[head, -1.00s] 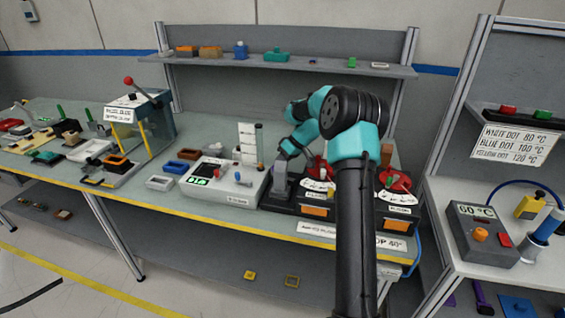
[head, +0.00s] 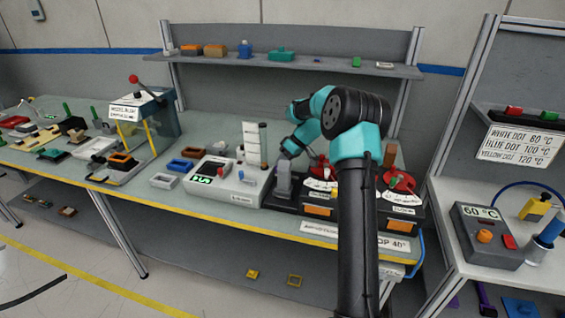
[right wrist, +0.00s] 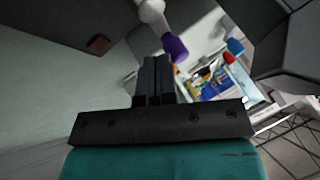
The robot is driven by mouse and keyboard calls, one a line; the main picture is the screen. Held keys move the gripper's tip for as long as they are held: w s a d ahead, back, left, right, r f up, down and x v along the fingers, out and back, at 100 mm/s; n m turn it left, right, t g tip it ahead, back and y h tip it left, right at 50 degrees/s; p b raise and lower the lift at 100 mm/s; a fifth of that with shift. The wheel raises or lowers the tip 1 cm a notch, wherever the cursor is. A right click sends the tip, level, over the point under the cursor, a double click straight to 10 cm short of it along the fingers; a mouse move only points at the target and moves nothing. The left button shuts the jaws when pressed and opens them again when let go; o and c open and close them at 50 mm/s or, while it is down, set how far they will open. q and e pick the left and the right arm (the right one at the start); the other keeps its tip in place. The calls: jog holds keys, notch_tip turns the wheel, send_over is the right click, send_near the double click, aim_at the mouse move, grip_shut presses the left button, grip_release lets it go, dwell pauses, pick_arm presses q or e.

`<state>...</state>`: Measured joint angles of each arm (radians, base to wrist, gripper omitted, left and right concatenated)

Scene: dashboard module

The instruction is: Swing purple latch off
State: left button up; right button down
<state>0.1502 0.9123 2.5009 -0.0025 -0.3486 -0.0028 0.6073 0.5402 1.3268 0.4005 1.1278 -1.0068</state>
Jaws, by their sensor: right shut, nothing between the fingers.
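A purple piece (right wrist: 175,48), which looks like the purple latch, shows in the right wrist view on the end of a pale rod. My right gripper (right wrist: 156,62) is shut and empty, and its fingertips are just left of the purple piece. I cannot tell whether they touch it. In the head view my right arm reaches over the bench and bends down toward a grey upright block behind the dial modules. The purple piece cannot be made out there. My left gripper is not in view.
Dial modules with red knobs (head: 400,181) stand right of the white readout box (head: 225,180). A tall white gauge (head: 252,143) stands behind that box. A shelf (head: 290,65) with small parts runs above the bench. A side table with a heater box (head: 485,235) is at right.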

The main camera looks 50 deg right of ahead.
jog(key=shift+s+d, duration=0.55)
jog(key=shift+r, duration=0.1)
jog(key=v, duration=1)
jog(key=shift+w, duration=0.15)
jog(key=shift+d, duration=0.1)
jog(key=w+d+r+n+g+h, duration=0.1)
jog(key=w+n+g, duration=0.3)
jog(key=n, duration=1.3)
jog(key=shift+w+d+r+g+h, duration=0.2)
jog(key=shift+w+r+g+h, duration=0.3)
jog(key=shift+w, duration=0.45)
